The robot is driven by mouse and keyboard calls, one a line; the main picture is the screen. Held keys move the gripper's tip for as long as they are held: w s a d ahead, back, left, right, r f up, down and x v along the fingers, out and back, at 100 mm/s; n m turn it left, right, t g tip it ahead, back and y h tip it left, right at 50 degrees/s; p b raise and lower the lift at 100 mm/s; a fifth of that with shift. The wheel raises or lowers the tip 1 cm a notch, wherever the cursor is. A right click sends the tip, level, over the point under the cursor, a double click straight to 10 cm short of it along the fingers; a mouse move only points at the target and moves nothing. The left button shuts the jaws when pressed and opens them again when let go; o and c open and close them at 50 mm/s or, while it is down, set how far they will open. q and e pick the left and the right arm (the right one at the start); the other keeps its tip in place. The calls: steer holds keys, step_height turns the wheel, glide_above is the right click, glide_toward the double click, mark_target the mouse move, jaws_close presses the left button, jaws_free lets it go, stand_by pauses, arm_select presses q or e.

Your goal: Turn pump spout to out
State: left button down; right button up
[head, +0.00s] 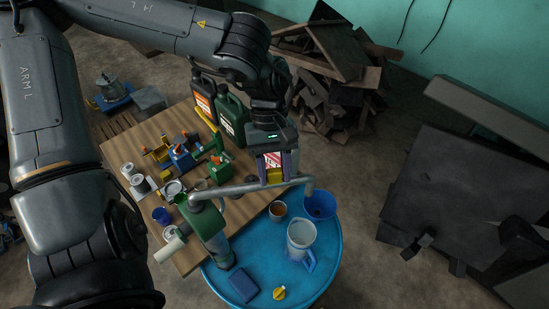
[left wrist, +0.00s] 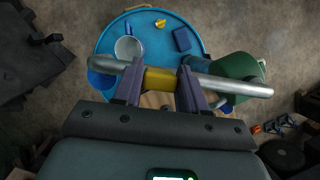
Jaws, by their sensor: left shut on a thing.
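The pump has a green body (head: 215,238) with a grey metal spout (head: 235,189) running right from its top and bending down at the far end. That end is close to a blue cup (head: 320,205) on the blue drum top (head: 333,262). My left gripper (head: 274,178) is shut on the spout at its yellow band. In the left wrist view my left gripper (left wrist: 158,88) has one finger on each side of the yellow band (left wrist: 158,78). The green pump body (left wrist: 238,72) is at the right there. My right gripper is not in view.
On the drum top stand a translucent jug (head: 300,238), a small cup with brown contents (head: 278,210), a dark blue block (head: 244,286) and a yellow piece (head: 279,293). A wooden table (head: 190,258) with cans and jerrycans is at the left. Scrap wood (head: 340,85) lies behind.

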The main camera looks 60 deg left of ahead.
arm_select(q)
steer(key=shift+s+d+m, duration=0.15)
steer(key=shift+d+m, duration=0.15)
steer(key=shift+d, duration=0.25)
steer(key=shift+s, duration=0.1)
steer(key=c, duration=0.9)
jaws_free()
steer(key=shift+d, duration=0.1)
steer(key=shift+o, duration=1)
